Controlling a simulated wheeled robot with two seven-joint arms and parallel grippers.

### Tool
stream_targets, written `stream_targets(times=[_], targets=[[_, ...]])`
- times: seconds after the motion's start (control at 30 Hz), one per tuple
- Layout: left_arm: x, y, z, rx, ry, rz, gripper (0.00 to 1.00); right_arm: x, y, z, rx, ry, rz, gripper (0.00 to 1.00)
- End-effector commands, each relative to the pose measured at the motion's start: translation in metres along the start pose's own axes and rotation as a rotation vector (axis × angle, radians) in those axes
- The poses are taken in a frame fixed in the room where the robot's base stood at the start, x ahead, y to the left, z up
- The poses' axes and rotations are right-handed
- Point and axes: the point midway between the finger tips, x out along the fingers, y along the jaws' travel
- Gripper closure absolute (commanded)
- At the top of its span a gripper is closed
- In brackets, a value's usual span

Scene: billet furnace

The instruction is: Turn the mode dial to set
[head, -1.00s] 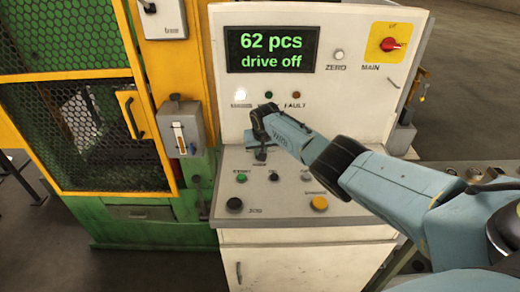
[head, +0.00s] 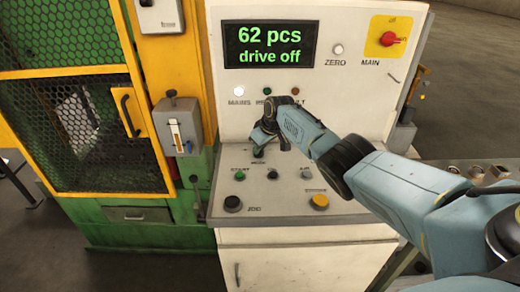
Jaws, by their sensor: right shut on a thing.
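The mode dial (head: 258,154) is a small dark knob on the sloping desk of the white control cabinet, below the display. My right gripper (head: 260,147) reaches down to it from the right and is shut on it. The fingers and wrist hide most of the dial, so its pointer and setting cannot be read. The display (head: 268,45) reads "62 pcs" and "drive off" in green. My left gripper is not in view.
Near the dial are a green button (head: 240,175), a dark button (head: 272,175), a black knob (head: 233,203) and a yellow button (head: 319,201). A red main switch (head: 389,39) is at upper right. A yellow-framed mesh door (head: 95,115) stands at left.

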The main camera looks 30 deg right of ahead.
Motion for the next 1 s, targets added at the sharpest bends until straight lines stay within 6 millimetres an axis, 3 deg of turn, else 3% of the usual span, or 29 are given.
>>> stream_targets(times=[0.43,0.47,0.6,1.0], targets=[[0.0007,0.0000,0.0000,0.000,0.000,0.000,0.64,0.0002,-0.0001,0.0006,-0.010,-0.003,-0.004,1.00],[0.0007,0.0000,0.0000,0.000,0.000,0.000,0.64,0.0002,-0.0001,0.0006,-0.010,-0.003,-0.004,0.84],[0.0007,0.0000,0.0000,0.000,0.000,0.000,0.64,0.0002,-0.0001,0.0005,-0.010,-0.002,-0.004,0.66],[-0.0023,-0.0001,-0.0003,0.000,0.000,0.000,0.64,-0.0052,0.0004,-0.0004,-0.009,0.000,-0.003,0.66]])
